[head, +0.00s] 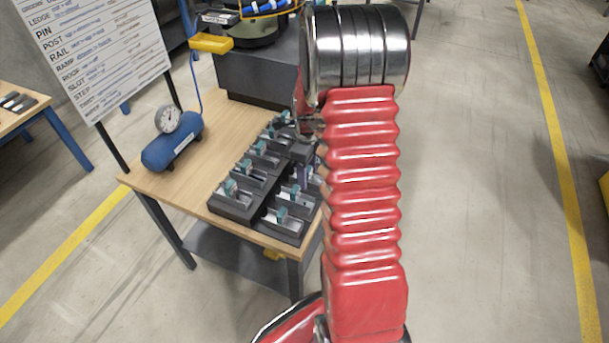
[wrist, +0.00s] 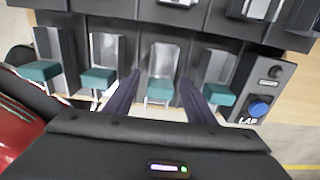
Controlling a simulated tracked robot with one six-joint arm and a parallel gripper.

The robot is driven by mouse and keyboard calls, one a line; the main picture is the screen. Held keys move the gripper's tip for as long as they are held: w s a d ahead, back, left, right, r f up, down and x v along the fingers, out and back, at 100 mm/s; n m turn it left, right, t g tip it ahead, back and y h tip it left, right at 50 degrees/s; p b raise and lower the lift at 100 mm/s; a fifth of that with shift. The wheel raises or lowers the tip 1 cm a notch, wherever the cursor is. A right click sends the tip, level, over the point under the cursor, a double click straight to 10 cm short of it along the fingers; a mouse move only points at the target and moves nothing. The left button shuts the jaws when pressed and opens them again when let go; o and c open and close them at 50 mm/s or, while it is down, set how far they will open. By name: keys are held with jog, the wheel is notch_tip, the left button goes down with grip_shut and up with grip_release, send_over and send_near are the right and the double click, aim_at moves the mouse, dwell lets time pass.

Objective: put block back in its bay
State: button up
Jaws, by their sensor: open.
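Several teal-and-silver blocks sit in dark bays of a rack (head: 232,209) on the wooden table in the head view. I cannot tell which of them is the task's block. In the wrist view a row of bays shows, with teal pieces at the far left (wrist: 40,71), left (wrist: 98,78), middle (wrist: 160,90) and right (wrist: 219,94). My gripper (wrist: 158,80) is open, its two dark purple fingers pointing to either side of the middle teal piece. Contact between the fingers and that piece cannot be told. In the head view my red arm hides most of the gripper and part of the rack.
A box with a blue button (wrist: 259,107) stands at the row's right end in the wrist view. On the table (head: 150,187) are a blue tank with a gauge (head: 172,143) and a dark machine (head: 262,72) behind. A whiteboard (head: 95,50) stands left.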

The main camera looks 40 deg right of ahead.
aim_at(308, 169)
jog(key=shift+r, duration=0.1)
notch_tip(308, 169, up, 12)
dwell(0.5)
dwell(0.4)
